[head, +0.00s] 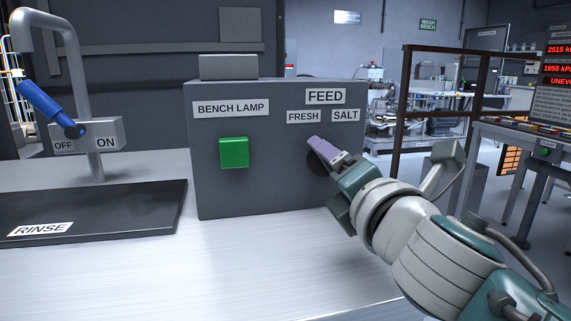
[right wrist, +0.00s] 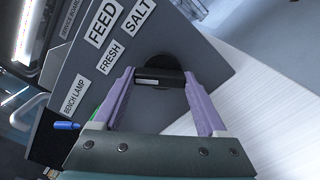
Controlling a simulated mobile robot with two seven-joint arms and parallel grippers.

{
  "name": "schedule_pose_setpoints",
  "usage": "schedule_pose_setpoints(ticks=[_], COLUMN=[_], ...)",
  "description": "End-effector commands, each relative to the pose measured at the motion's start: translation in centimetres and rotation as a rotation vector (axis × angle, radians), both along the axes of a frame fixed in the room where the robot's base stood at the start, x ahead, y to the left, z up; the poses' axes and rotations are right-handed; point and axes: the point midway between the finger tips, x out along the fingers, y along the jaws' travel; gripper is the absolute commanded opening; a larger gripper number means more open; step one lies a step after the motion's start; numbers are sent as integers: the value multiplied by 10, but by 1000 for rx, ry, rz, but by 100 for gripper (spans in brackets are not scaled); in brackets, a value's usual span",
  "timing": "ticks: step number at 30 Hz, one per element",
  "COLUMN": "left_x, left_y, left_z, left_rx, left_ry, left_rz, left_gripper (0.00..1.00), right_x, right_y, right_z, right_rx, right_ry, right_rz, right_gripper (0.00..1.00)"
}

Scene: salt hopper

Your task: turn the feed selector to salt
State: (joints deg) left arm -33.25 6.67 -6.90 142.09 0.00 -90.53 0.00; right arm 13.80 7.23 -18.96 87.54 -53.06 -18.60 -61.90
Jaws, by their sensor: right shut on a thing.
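The feed selector (right wrist: 172,76) is a black bar knob on a round dark disc, below the FRESH and SALT labels on the grey box (head: 260,195). In the right wrist view, a pale mark on the knob's left end lies towards the FRESH side. My right gripper (right wrist: 160,78) has its purple fingers at the two ends of the knob and is shut on it. In the head view the fingers and wrist hide most of the knob. The FRESH label (head: 303,117) and SALT label (head: 345,115) sit above it. My left gripper is not in view.
A green bench lamp button (head: 233,152) is left of the selector on the same box. A tap with a blue lever (head: 45,105) and a dark rinse mat (head: 130,210) are at the left. The bench top in front of the box is clear.

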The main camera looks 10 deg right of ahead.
Motion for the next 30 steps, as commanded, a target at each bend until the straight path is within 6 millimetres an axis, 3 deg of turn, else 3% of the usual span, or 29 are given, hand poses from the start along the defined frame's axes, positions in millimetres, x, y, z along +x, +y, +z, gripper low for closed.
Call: schedule_pose_setpoints(ticks=[14,30], left_x=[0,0], left_y=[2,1], left_z=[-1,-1], left_rx=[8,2], left_ry=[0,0], left_rz=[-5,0], left_gripper=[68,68], right_x=[0,0], right_y=[0,-1], right_z=[0,1], right_rx=[96,568], right_ry=[3,19], right_rz=[0,0], right_gripper=[19,19])
